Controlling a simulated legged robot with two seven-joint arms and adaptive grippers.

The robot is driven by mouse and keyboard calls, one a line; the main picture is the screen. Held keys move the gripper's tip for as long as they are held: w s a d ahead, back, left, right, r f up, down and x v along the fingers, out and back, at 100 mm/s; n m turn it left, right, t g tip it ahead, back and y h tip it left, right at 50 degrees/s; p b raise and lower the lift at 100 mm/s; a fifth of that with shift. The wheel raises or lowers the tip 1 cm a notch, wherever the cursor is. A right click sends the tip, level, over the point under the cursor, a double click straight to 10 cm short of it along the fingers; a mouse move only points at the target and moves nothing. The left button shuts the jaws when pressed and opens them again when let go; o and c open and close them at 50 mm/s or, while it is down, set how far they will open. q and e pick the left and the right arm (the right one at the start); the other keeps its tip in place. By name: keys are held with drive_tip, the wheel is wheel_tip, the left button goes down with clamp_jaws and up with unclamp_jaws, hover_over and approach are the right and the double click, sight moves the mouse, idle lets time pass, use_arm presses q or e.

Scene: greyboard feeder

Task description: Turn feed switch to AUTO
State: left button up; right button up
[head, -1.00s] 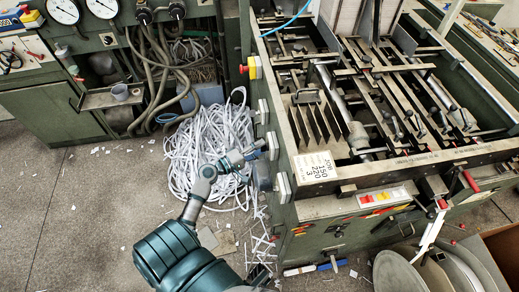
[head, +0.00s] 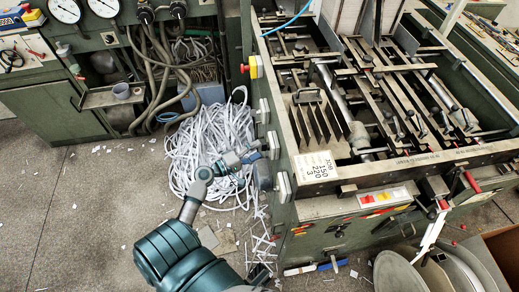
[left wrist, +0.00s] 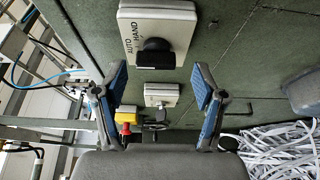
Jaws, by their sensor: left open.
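The feed switch (left wrist: 157,48) shows in the left wrist view as a pale plate marked AUTO and HAND. Its black knob (left wrist: 155,54) is beyond my fingertips. My left gripper (left wrist: 160,84) is open and empty, its two blue-padded fingers spread either side of the view's middle and apart from the knob. In the head view my left gripper (head: 253,153) is close to the left side of the green feeder machine (head: 300,208), where several pale switch plates sit. The head view does not show clearly which plate is the feed switch. My right gripper is not in view.
White paper strips (head: 205,150) heap on the floor below my arm.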

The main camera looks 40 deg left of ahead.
use_arm(q)
drive_tip(key=v, duration=1)
drive_tip(key=shift+s, duration=0.1)
drive_tip(key=s+d+f+m+g+p, duration=0.1)
drive_tip(key=s+d+f+m+g, duration=0.15)
drive_tip(key=d+f+g, duration=0.65)
drive_tip(key=s+d+f+m+p, duration=0.1)
drive_tip(key=d+f+m+p, duration=0.15)
drive_tip(key=f, duration=1.25)
drive_tip(key=s+d+f+m+g+y, duration=0.2)
drive_tip(key=s+d+f+m+g, duration=0.1)
drive_tip(key=s+d+f+m, duration=0.2)
drive_tip(key=s+d+f+m+g+y+p, duration=0.1)
drive_tip(key=s+d+f+m+g+y, duration=0.1)
drive_tip(key=s+d+f+m, duration=0.3)
drive_tip(key=s+f+m+g, duration=0.1)
drive_tip(key=s+f+m, duration=0.1)
drive_tip(key=s+f, duration=0.2)
drive_tip(key=shift+d+f+g+y, duration=0.2)
drive_tip(key=shift+f+g+y, duration=0.1)
drive_tip(key=shift+f+y, duration=0.1)
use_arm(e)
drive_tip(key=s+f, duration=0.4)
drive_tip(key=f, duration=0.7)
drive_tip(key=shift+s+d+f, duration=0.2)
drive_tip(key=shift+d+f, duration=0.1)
use_arm(q)
drive_tip(key=shift+s, duration=0.15)
